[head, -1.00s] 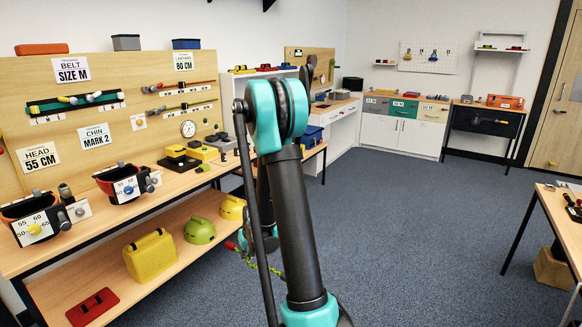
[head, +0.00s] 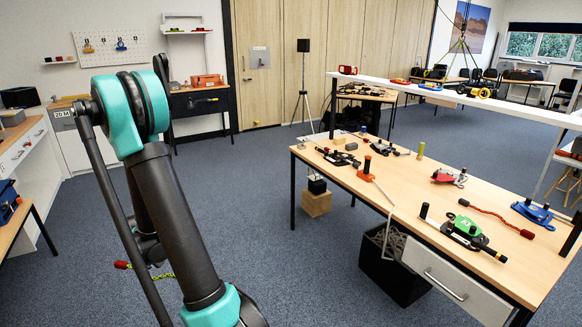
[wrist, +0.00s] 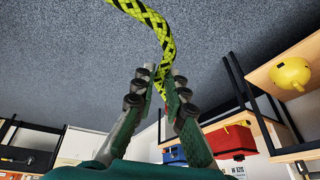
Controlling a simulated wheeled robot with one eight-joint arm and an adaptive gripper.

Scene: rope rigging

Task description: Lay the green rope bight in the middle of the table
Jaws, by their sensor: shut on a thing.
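The green rope (wrist: 150,20), yellow-green with black flecks, is pinched between the fingers of my gripper (wrist: 162,82) in the wrist view. It runs up out of that picture over blue-grey carpet. In the head view a short piece of the rope (head: 163,276) and a red end (head: 122,265) show low beside my arm, which hides the gripper and most of the rope. The wooden table (head: 410,182) stands to the right in the head view, well apart from the rope.
On the table are a green device (head: 466,225), a red device (head: 449,177), a blue device (head: 533,211) and a red cord (head: 490,215). A white shelf (head: 500,103) spans above its far side. A black bin (head: 385,265) stands under it. Open carpet lies between.

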